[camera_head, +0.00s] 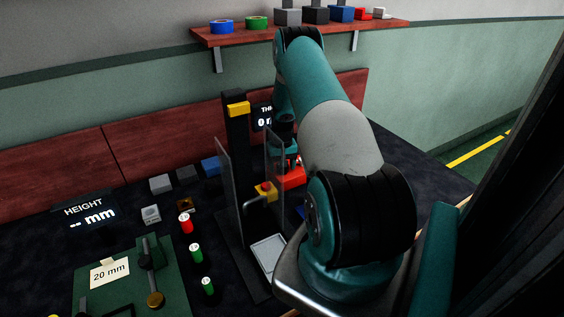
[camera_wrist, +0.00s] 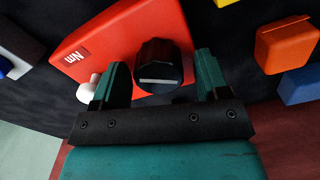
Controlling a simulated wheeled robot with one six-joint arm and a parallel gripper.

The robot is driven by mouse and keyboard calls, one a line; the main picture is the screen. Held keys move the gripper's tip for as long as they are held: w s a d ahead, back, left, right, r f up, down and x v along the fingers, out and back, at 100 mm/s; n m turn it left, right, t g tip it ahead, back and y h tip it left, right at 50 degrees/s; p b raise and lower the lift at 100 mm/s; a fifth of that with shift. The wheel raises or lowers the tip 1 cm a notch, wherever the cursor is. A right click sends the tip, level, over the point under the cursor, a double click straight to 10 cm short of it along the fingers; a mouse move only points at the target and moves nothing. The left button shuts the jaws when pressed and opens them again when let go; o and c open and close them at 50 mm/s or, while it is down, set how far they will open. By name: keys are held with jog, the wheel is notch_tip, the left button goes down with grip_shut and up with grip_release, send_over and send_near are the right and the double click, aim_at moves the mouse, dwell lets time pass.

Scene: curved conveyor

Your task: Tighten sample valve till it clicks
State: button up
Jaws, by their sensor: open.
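A black knob (camera_wrist: 160,66) with a pale bar mark stands on a red block (camera_wrist: 105,38) labelled "Nm" in the wrist view. The knob looks like the sample valve. My gripper (camera_wrist: 161,62) is open, with one green finger to each side of the knob. Gaps show between the knob and both fingers, so it is not gripped. In the head view the red block (camera_head: 292,178) is partly hidden behind my arm, and my gripper (camera_head: 286,158) is over it. The knob cannot be made out clearly there.
An upright stand with clear panels (camera_head: 224,185) and a yellow block with a red knob (camera_head: 265,191) stand left of my arm. A green board (camera_head: 115,285) lies at front left. In the wrist view an orange block (camera_wrist: 287,45) and a blue block (camera_wrist: 300,85) lie right.

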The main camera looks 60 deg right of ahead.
notch_tip(320, 180, up, 17)
jog(key=b, duration=0.3)
jog(key=shift+r, duration=0.2)
notch_tip(320, 180, down, 17)
jog(key=n+b, duration=0.1)
jog(key=n, duration=0.2)
jog(key=n+b, duration=0.2)
jog(key=n, duration=0.1)
jog(key=shift+s+a+f, duration=0.15)
jog(key=shift+f, duration=0.05)
dwell(0.4)
jog(key=c, duration=0.9)
jog(key=shift+b, duration=0.3)
jog(key=shift+c, duration=0.2)
